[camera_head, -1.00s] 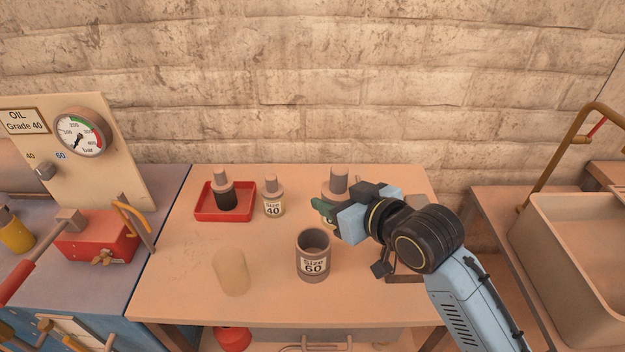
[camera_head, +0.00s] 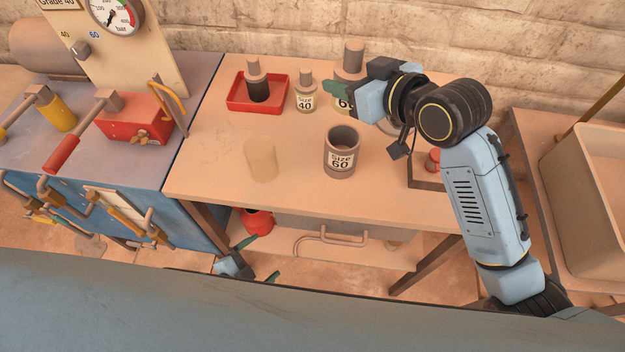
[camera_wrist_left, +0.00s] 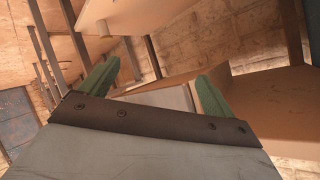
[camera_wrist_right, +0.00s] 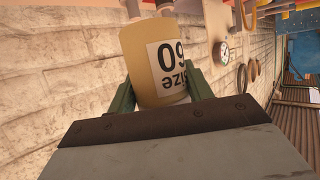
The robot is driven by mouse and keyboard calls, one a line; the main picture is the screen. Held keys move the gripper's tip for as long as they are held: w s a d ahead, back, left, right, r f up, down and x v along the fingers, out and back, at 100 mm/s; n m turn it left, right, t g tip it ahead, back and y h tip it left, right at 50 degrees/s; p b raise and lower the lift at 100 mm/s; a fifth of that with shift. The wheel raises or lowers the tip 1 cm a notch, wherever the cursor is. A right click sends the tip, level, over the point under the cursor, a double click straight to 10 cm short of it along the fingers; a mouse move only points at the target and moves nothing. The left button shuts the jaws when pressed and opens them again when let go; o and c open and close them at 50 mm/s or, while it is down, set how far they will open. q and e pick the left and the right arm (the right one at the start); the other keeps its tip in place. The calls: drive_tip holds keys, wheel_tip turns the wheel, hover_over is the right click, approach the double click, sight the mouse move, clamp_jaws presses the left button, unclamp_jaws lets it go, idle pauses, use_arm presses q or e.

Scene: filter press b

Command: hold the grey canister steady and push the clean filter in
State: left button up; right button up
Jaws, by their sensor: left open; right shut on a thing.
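The grey canister (camera_head: 341,165), labelled Size 60, stands upright and open-topped on the table. My right gripper (camera_head: 343,90) is behind it, shut on a tan filter (camera_head: 348,71) labelled Size 60 with a grey knob. The fingers partly cover the filter in the head view; it shows between the green fingers in the right wrist view (camera_wrist_right: 150,62). The filter is upright and appears raised off the table, apart from the canister. My left gripper (camera_head: 257,260) is open and empty, low in front of the table edge. The left wrist view shows its spread fingers (camera_wrist_left: 155,85).
A Size 40 filter (camera_head: 305,98) stands next to a red tray (camera_head: 240,103) holding a dark-bodied filter (camera_head: 258,88).

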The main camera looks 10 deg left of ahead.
use_arm(q)
drive_tip(key=w+d+r+m+h, duration=0.2)
drive_tip(key=d+r+m+h, duration=0.5)
drive_tip(key=r, duration=0.7)
drive_tip(key=n+t+y, duration=0.5)
drive_tip(key=n+y, duration=0.2)
drive_tip(key=n, duration=0.4)
approach(334, 161)
drive_tip(key=a, duration=0.1)
drive_tip(key=w+a+r, duration=0.1)
drive_tip(key=a, duration=0.1)
drive_tip(key=shift+w+a+r, duration=0.1)
drive_tip(key=shift+w+a, duration=0.05)
drive_tip(key=shift+w, duration=0.05)
drive_tip(key=shift+w+r+n+g+y, duration=0.2)
drive_tip(key=shift+n+g+y, duration=0.3)
drive_tip(key=shift+n, duration=0.4)
drive_tip(key=shift+s+d+r+n+g, duration=0.15)
drive_tip(key=shift+d+n+g, duration=0.15)
drive_tip(key=shift+d+n, duration=0.2)
drive_tip(key=shift+d+r+n+g, duration=0.2)
drive_tip(key=shift+d+n+g, duration=0.15)
drive_tip(key=shift+d, duration=0.2)
drive_tip(key=shift+d+n+g, duration=0.45)
drive_tip(key=shift+d, duration=0.4)
drive_tip(key=x, duration=1.1)
